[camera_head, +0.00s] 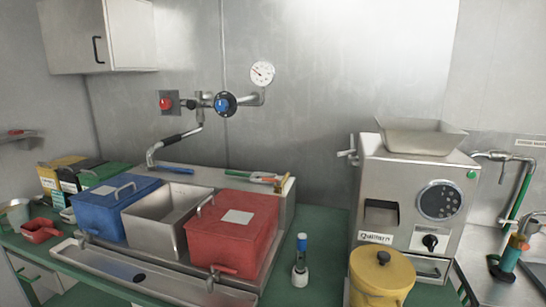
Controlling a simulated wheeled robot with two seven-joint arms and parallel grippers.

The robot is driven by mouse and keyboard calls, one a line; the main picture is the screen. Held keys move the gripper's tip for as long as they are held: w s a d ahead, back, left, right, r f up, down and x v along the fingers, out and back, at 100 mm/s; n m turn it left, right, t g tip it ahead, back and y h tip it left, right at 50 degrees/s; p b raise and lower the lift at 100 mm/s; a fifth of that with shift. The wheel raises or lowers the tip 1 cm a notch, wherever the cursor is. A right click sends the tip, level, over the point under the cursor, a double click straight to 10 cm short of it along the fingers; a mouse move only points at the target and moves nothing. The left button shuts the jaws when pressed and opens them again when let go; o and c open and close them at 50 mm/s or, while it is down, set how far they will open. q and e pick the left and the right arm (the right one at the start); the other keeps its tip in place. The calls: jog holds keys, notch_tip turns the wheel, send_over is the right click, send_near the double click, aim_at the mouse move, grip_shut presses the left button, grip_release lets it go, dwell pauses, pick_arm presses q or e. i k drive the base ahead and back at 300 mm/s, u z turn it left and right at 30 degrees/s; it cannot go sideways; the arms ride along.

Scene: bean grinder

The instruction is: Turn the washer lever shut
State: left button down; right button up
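Neither of my grippers is in view. I cannot tell for certain which part is the washer lever. On the back wall, a pipe (242,100) carries a blue round knob (225,104), a red knob (166,103) and a spout with a dark sleeve (182,136). A red tap lever (222,269) sits low at the front of the red lidded box (235,235). A metal faucet (490,155) with a green hose (521,192) stands over the sink at the right. No water flow can be made out.
A blue lidded box (113,205) and an open steel basin (162,217) stand left of the red box. The grinder (412,190) is at right, with a yellow lidded bucket (381,278) before it. A blue-capped bottle (301,258) stands between. Green counter (325,225) is bare beside it.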

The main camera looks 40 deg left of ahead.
aim_at(345, 153)
jog(key=u, duration=1)
jog(key=k, duration=0.1)
jog(key=z, duration=0.05)
